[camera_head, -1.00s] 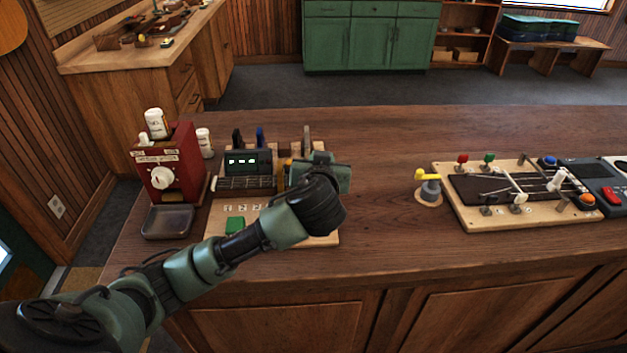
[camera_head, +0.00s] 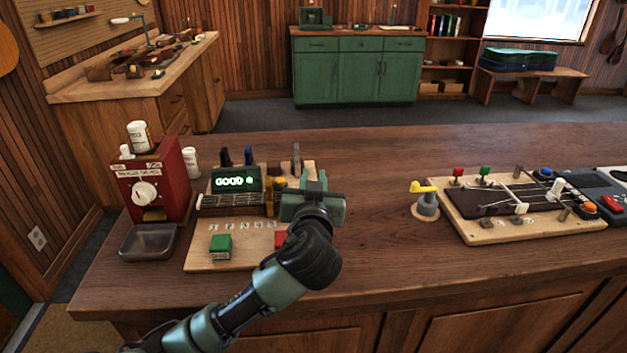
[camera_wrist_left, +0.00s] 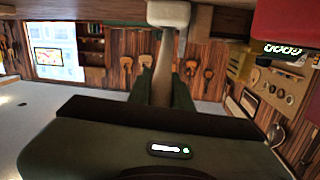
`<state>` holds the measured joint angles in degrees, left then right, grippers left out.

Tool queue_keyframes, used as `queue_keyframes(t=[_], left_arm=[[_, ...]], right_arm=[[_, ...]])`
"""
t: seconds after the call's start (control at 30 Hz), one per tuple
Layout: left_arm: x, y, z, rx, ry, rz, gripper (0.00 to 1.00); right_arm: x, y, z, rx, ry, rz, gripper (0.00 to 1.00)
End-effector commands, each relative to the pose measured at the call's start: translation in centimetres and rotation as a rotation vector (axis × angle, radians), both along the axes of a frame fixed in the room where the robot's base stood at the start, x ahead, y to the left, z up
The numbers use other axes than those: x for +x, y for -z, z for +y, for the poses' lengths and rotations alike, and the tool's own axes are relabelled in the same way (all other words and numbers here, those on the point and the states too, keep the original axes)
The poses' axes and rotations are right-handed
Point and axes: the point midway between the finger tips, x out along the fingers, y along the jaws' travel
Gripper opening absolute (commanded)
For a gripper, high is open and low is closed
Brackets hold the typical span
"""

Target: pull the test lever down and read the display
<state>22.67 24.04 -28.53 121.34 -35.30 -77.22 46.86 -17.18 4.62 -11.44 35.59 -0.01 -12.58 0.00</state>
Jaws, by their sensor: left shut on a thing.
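The display (camera_head: 236,180) stands at the back of a wooden test board (camera_head: 205,262) on the counter. The lit display also shows at the upper right of the left wrist view (camera_wrist_left: 283,49). My left gripper (camera_head: 314,188) is at the board's right side, to the right of the display, shut on the test lever. My right gripper is not in view.
A red box with a dial (camera_head: 150,190) and a grey tray (camera_head: 147,243) stand to the left. A green block (camera_head: 220,245) sits on the board's front. Bare counter lies between.

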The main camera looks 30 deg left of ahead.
Motion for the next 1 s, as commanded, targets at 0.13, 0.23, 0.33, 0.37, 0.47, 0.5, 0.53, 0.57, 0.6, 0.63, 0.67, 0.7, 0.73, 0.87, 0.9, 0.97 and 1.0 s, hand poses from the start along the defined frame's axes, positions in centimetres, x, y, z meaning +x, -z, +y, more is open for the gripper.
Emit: queue_keyframes(t=[0.13,0.23,0.33,0.37,0.47,0.5,0.53,0.57,0.6,0.63,0.67,0.7,0.73,0.87,0.9,0.97,1.0], left_arm=[[0.0,0.2,0.0,0.000,0.001,0.003,0.42],[0.0,0.1,0.0,0.000,0.001,0.002,0.42],[0.0,0.1,0.0,-0.001,0.001,0.002,0.42],[0.0,0.1,0.0,-0.001,0.001,0.002,0.42],[-0.3,0.1,-0.2,-0.001,0.002,0.001,0.42],[-0.5,0.1,-0.3,-0.001,0.002,0.001,0.42],[-0.8,0.1,-0.5,-0.002,0.003,0.001,0.42],[-1.2,0.1,-0.7,-0.003,0.004,0.000,0.42],[-1.8,0.1,-1.0,-0.004,0.004,0.001,0.42],[-2.3,0.1,-1.2,-0.004,0.003,0.002,0.42],[-2.8,0.0,-1.4,-0.005,0.003,0.000,0.42],[-3.4,0.0,-1.7,-0.005,0.004,0.001,0.42],[-3.9,0.0,-2.0,-0.006,0.004,0.002,0.42],[-5.7,-0.3,-2.8,-0.005,0.003,0.003,0.42],[-6.1,-0.3,-3.0,-0.003,0.004,0.002,0.42],[-6.6,-0.4,-3.1,-0.002,0.003,0.002,0.42],[-6.8,-0.5,-3.2,-0.002,0.002,0.002,0.42]], right_arm=[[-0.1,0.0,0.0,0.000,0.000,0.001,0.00],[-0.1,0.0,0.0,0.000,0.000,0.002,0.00],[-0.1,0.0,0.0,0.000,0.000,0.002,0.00],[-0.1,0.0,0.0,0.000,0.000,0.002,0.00],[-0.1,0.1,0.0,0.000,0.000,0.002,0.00],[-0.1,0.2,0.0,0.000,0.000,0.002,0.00],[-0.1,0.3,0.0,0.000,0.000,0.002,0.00],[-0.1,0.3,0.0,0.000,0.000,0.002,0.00],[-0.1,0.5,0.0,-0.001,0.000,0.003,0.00],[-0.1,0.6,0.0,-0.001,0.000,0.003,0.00],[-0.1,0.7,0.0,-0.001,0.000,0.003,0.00],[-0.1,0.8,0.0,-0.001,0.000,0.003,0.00],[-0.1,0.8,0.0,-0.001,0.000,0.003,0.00],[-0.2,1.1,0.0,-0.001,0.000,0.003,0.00],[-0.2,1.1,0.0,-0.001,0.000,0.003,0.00],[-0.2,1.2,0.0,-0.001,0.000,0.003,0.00],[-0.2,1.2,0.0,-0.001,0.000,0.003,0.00]])
